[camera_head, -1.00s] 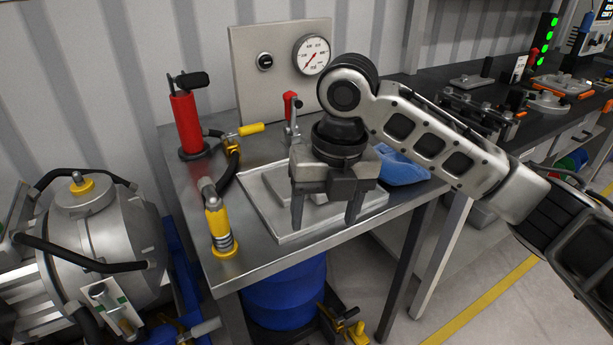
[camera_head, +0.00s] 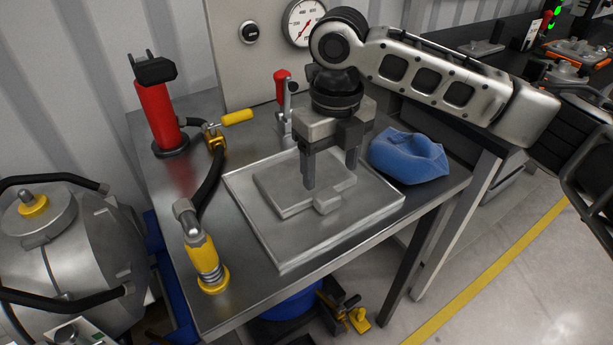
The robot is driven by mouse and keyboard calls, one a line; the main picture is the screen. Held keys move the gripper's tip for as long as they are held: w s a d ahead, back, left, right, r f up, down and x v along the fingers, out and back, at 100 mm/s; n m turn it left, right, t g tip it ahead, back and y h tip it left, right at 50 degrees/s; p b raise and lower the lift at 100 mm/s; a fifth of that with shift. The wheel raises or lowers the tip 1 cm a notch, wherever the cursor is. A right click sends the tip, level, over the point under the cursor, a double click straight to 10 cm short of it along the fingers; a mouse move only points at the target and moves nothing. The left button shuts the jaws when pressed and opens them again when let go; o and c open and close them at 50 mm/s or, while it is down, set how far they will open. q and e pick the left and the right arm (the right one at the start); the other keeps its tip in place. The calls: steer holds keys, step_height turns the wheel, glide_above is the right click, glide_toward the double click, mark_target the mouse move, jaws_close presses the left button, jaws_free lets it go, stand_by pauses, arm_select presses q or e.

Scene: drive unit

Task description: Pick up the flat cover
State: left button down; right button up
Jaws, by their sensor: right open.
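The flat cover (camera_head: 283,194) is a grey metal plate with a small raised tab at its front edge. It lies in a shallow metal tray (camera_head: 262,239) on the steel table. My right gripper (camera_head: 331,179) is open, pointing down over the right part of the cover. Its two fingers are apart, with nothing visible between them. The fingers hide a little of the cover, and I cannot tell whether the tips touch it. My left gripper is not in view.
A blue cloth (camera_head: 408,157) lies right of the tray. A red-handled clamp (camera_head: 284,100) and a gauge panel (camera_head: 250,60) stand behind. A red cylinder (camera_head: 160,118), a black hose and a yellow fitting (camera_head: 205,258) are on the left of the table (camera_head: 184,185).

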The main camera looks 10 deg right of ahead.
mark_target(328, 194)
steer(key=f, duration=0.7)
steer(key=shift+w+f, duration=0.3)
steer(key=shift+w, duration=0.05)
jaws_close()
steer(key=shift+r, duration=0.1)
